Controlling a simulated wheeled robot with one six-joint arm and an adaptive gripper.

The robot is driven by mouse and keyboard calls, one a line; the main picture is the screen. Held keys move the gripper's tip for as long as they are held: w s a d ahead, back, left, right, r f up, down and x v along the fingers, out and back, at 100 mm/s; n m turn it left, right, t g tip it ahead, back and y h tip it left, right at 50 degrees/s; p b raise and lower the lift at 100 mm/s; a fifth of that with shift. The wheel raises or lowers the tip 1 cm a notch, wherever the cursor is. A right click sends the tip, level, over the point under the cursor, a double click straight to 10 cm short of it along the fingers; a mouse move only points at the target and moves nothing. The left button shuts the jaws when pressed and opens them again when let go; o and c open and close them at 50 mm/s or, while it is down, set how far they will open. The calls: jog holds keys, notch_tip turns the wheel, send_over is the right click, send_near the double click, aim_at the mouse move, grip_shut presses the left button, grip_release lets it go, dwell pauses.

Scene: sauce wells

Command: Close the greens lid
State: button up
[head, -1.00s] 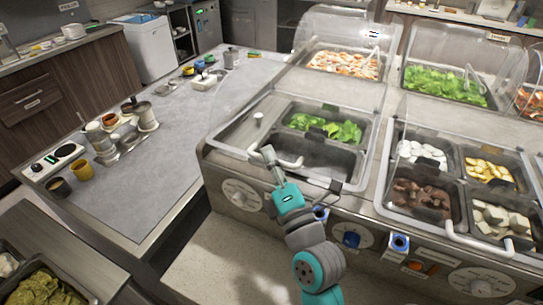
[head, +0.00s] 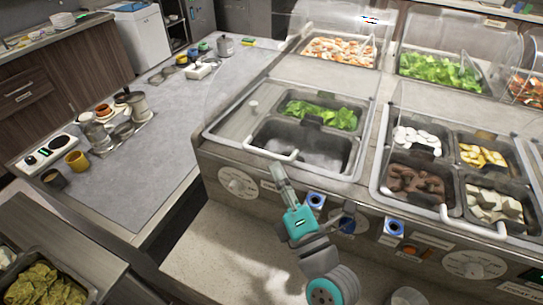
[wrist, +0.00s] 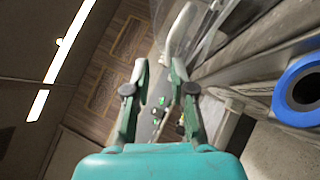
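The greens well (head: 325,114) holds green leaves in the left front counter unit in the head view. A clear lid (head: 232,118) with a curved white handle (head: 268,151) lies low over this unit. I cannot tell whether it is fully seated. My gripper (head: 278,170) is just in front of and below the handle, apparently apart from it. In the wrist view my gripper (wrist: 163,88) has its two fingers spread with nothing held between them. A white handle (wrist: 180,32) shows beyond the fingertips.
Right of the greens unit, another unit (head: 375,185) with a white handle holds several foods. Clear covers stand raised at the back. Blue-ringed knobs (head: 315,200) line the front panel close to my arm. A grey worktop (head: 105,190) with cups lies left.

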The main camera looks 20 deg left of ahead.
jog(key=shift+v, duration=2.4)
